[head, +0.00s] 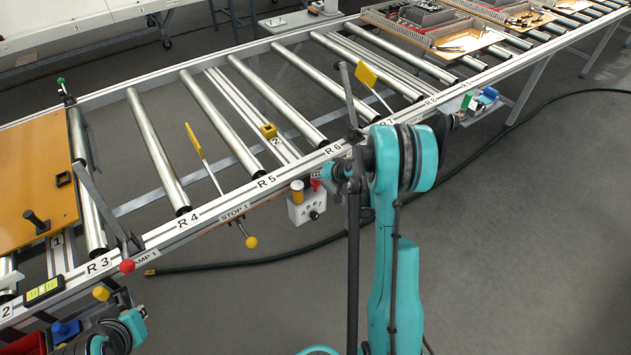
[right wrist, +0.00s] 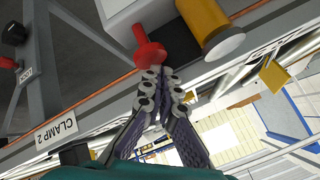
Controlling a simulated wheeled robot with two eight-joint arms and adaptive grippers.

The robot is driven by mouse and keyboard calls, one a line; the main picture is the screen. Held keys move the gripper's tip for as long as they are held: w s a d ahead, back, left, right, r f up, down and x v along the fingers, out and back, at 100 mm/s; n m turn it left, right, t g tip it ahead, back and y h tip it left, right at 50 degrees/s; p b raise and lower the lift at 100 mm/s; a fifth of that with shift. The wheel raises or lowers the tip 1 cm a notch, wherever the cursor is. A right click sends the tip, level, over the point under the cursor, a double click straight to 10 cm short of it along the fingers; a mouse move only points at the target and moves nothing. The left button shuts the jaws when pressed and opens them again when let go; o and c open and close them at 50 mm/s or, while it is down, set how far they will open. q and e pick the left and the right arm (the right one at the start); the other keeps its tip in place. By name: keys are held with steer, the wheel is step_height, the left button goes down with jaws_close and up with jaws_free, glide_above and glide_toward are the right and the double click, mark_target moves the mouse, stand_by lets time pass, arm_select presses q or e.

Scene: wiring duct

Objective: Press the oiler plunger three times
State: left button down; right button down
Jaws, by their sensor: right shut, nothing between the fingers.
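The oiler is a pale box (head: 306,208) with an amber cylinder (head: 297,190) on top, mounted at the front rail of the conveyor. Its red plunger (head: 316,185) is mostly hidden by my right gripper in the head view. In the right wrist view the red plunger (right wrist: 150,53) has a rounded head, with the amber cylinder (right wrist: 210,30) beside it. My right gripper (right wrist: 160,76) is shut and empty, its fingertips right at the plunger head; I cannot tell whether they touch.
The roller conveyor rail (head: 215,212) runs behind the oiler, with a yellow stop flag (head: 194,141) and a red clamp knob (head: 127,267) to the left. A dark hose (head: 240,262) lies on the floor. Open grey floor lies in front.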

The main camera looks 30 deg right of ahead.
mark_target(317, 182)
steer(key=shift+f, duration=0.95)
stand_by(0.7)
steer(key=shift+r+p, duration=0.85)
steer(key=shift+r, duration=0.6)
steer(key=shift+r+p, duration=1.4)
steer(key=shift+r, duration=1.05)
steer(key=shift+r, duration=0.1)
